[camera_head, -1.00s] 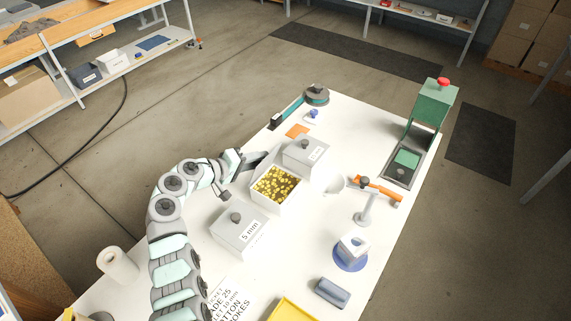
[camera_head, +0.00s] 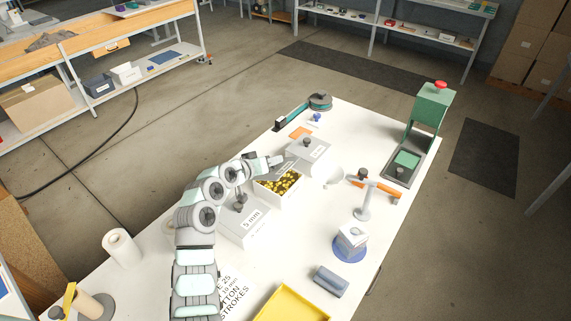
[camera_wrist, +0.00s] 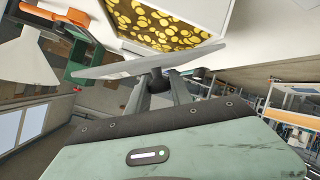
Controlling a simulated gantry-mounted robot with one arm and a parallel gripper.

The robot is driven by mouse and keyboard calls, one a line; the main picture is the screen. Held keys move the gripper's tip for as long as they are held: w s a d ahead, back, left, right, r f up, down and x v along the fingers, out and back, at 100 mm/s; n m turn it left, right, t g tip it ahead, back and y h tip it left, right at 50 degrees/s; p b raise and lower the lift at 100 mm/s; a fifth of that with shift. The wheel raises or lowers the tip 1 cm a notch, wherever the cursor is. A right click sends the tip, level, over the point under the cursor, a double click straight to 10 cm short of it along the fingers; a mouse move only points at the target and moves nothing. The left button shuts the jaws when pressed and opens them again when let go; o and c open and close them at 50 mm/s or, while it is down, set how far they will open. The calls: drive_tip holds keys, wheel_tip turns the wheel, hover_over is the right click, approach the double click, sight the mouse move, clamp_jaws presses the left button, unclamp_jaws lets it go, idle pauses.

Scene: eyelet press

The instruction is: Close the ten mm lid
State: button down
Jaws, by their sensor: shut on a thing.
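The open white box (camera_head: 261,191) holds many small yellow eyelets (camera_head: 287,181); no size label on it is readable. My gripper (camera_wrist: 157,80) is shut on the dark knob of a grey lid (camera_wrist: 205,55), seen nearly edge-on in the wrist view. In the head view the lid (camera_head: 284,167) is tilted at the far side of the open box, and eyelets still show beside it. In the wrist view the eyelets (camera_wrist: 165,22) also show past the lid's edge. I cannot tell whether the lid touches the rim.
A closed box marked 5 mm (camera_head: 243,228) stands in front, partly behind my arm. Another closed box (camera_head: 311,154) stands behind the open one. A white funnel (camera_head: 333,176), an orange-handled tool (camera_head: 376,188) and a green press (camera_head: 430,108) stand to the right.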

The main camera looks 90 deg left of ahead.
idle(0.5)
drive_tip(key=c, duration=1.2)
unclamp_jaws()
drive_tip(key=shift+o, duration=0.2)
drive_tip(key=p+v, duration=0.1)
drive_tip(key=v, duration=1)
drive_tip(key=shift+w+f, duration=0.1)
